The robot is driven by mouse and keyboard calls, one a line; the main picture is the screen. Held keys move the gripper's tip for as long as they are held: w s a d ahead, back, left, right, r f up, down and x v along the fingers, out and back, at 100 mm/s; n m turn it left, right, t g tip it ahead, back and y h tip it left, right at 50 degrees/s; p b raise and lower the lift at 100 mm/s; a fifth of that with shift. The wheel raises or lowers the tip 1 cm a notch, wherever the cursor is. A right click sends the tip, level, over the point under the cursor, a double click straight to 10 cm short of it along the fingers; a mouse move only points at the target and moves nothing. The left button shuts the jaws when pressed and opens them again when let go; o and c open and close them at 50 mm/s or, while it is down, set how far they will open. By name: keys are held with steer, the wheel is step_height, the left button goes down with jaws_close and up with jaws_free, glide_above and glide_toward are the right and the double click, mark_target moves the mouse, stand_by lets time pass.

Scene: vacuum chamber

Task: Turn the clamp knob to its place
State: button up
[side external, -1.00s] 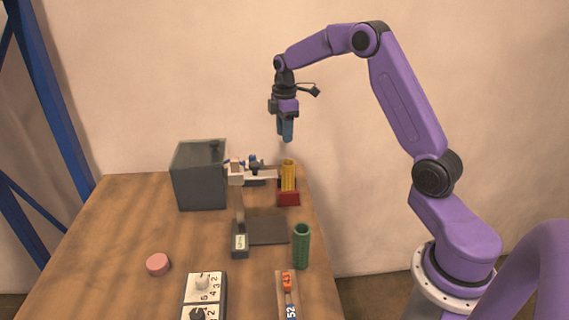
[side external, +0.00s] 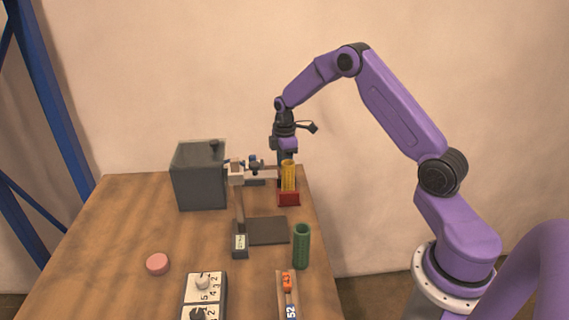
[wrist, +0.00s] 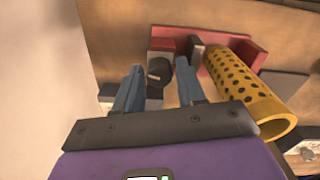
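My gripper (side external: 284,158) points straight down behind the yellow perforated tube (side external: 288,176), which stands in a red holder (side external: 288,199). In the wrist view my gripper (wrist: 159,82) is open, with its two blue-grey fingers apart. A dark knob (wrist: 159,69), which looks like the clamp knob, shows between the fingertips beside a grey block (wrist: 164,40). I cannot tell whether either finger touches it. The yellow tube (wrist: 245,88) lies close to the right finger in the wrist view. The side view hides the fingertips and this knob.
A grey open box (side external: 200,182) stands left of a stand with a pale arm (side external: 237,178) and a dark base plate (side external: 268,231). A green tube (side external: 301,247), a pink disc (side external: 157,264) and a numbered dial panel (side external: 204,290) are nearer the front. The table's left part is clear.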

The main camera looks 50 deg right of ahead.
steer(key=shift+c, duration=0.3)
jaws_close()
steer(key=shift+m, duration=0.3)
steer(key=m, duration=0.8)
steer(key=shift+d, duration=0.1)
steer(key=m, duration=1.3)
steer(key=shift+d, duration=0.1)
